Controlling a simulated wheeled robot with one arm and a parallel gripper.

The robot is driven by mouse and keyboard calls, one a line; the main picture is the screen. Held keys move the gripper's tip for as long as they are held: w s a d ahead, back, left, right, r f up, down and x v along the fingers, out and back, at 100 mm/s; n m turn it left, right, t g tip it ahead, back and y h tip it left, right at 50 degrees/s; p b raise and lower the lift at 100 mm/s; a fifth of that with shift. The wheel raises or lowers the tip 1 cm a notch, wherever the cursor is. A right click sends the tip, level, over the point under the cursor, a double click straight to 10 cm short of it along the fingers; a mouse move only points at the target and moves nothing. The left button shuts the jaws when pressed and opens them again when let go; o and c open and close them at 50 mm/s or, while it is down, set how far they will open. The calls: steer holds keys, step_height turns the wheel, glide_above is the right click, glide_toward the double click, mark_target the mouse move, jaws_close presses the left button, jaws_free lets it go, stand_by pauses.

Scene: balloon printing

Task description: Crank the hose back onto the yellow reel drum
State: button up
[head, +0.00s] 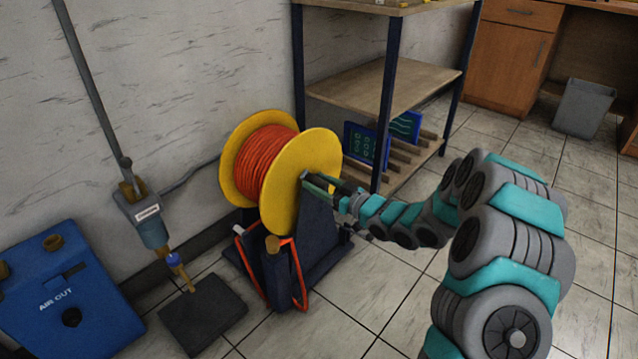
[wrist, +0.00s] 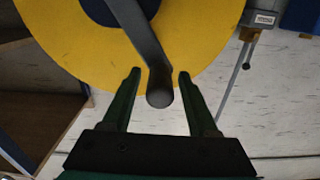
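The yellow reel drum (head: 283,200) stands on a dark base near the wall, with orange hose (head: 264,160) wound between its two flanges. In the wrist view, the yellow flange (wrist: 212,40) fills the top. A dark crank arm (wrist: 138,38) crosses it and ends in a rounded handle (wrist: 160,92). My gripper (wrist: 158,78) has a finger on each side of the handle, with small gaps showing, so it looks open around it. In the head view, my gripper (head: 318,184) is at the drum's right face and hides most of the crank.
A blue AIR OUT box (head: 75,300), a grey wall fitting (head: 150,225) and a dark floor plate (head: 203,315) are at left.

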jaws_close()
stand_by(1.2)
